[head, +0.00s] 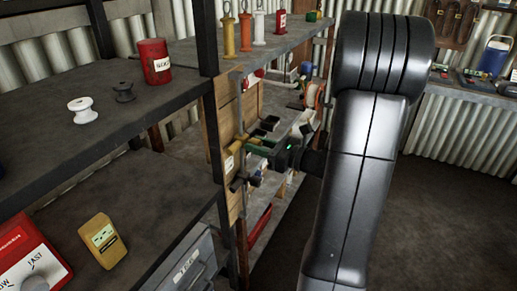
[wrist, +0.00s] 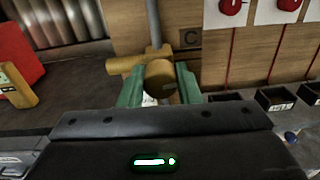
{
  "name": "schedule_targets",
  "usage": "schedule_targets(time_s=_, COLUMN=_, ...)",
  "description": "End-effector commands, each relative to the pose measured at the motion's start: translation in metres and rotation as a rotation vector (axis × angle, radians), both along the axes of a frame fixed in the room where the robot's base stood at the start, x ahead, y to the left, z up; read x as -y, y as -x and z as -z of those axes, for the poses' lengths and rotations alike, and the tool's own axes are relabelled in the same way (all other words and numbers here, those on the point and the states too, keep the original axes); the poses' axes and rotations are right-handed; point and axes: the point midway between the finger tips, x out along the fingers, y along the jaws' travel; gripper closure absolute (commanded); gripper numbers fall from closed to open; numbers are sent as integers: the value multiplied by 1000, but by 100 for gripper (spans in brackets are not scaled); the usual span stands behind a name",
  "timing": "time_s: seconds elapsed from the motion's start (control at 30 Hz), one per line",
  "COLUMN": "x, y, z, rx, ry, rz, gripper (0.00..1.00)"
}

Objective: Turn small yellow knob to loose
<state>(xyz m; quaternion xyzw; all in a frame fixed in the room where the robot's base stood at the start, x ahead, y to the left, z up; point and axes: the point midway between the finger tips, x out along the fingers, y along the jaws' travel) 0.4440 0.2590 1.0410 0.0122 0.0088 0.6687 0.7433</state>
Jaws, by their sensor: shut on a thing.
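The small yellow knob (wrist: 160,75) is a round, dull yellow piece between the two green fingers of my gripper (wrist: 160,82) in the wrist view. My gripper is shut on it, one finger on each side. A yellow fitting (wrist: 122,65) reaches left from behind the knob, and a grey upright pipe (wrist: 153,22) rises above it. No loose or tight marking is readable. In the head view, my gripper (head: 258,148) is at the wooden board, and the knob is too small and covered there to make out clearly.
A tag marked C (wrist: 190,37) is on the board right of the pipe. Red knobs on white plates, including one (wrist: 232,8), are further right. Small dark bins (wrist: 274,98) sit below. A shelf edge (head: 165,110) with a red can (head: 154,61) is left of my arm.

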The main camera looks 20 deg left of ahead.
Motion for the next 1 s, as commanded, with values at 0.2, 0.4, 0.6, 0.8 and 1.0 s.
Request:
schedule_targets(time_s=0.2, x=0, y=0, z=5, rx=184, ry=12, rz=1, gripper=93)
schedule_targets(time_s=0.4, x=0, y=0, z=6, rx=374, ry=28, rz=1, gripper=93)
schedule_targets(time_s=0.6, x=0, y=1, z=7, rx=565, ry=44, rz=0, gripper=93)
schedule_targets(time_s=0.8, x=0, y=1, z=7, rx=753, ry=58, rz=1, gripper=93)
schedule_targets(time_s=1.0, x=0, y=1, z=8, rx=944, ry=73, rz=0, gripper=93)
